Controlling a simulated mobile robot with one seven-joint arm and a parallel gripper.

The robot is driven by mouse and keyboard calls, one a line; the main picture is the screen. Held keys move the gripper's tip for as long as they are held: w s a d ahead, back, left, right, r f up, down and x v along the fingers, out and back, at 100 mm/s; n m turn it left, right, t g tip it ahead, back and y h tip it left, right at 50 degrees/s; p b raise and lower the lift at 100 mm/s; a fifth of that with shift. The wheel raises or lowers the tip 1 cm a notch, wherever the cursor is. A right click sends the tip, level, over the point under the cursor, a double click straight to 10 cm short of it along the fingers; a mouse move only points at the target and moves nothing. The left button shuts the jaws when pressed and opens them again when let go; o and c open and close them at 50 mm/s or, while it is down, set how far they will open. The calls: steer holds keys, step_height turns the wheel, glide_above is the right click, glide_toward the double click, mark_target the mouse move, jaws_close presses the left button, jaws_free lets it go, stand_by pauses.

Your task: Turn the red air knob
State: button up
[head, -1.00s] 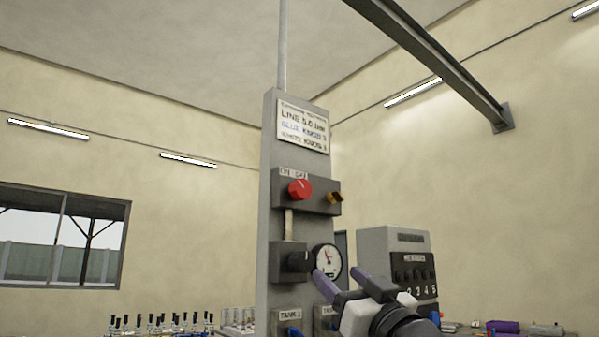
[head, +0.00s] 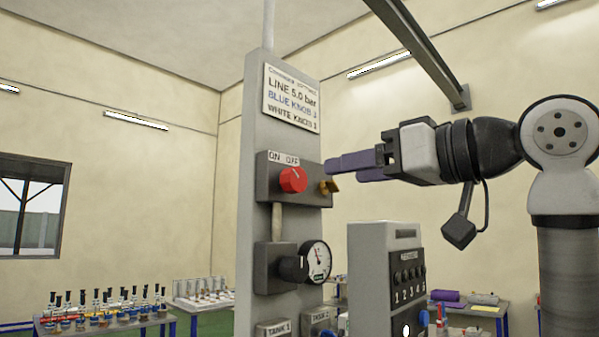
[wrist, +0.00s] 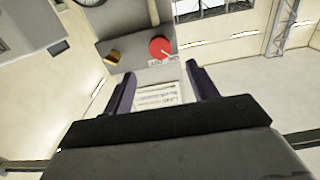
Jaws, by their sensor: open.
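The red air knob (head: 293,179) sits on a grey box (head: 262,190) on the upright panel, under an ON/OFF label (head: 284,158). A white line on the knob points up and slightly left of OFF. In the wrist view the red knob (wrist: 160,48) shows beyond the fingertips, near the middle. My gripper (head: 328,168) has purple fingers and points left, to the right of the knob and apart from it. In the wrist view my gripper (wrist: 160,76) is open, with nothing between its fingers.
A brass fitting (head: 329,187) sticks out of the box's right side, close below my fingers. Lower on the panel are a black knob (head: 292,269) and a gauge (head: 318,262). A grey cabinet with numbered knobs (head: 408,280) stands to the right. A sign (head: 292,98) is above.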

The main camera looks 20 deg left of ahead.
mark_target(299, 179)
steer(key=p+x, duration=0.3)
steer(key=x, duration=0.7)
steer(key=shift+a, duration=0.15)
steer(key=c, duration=1)
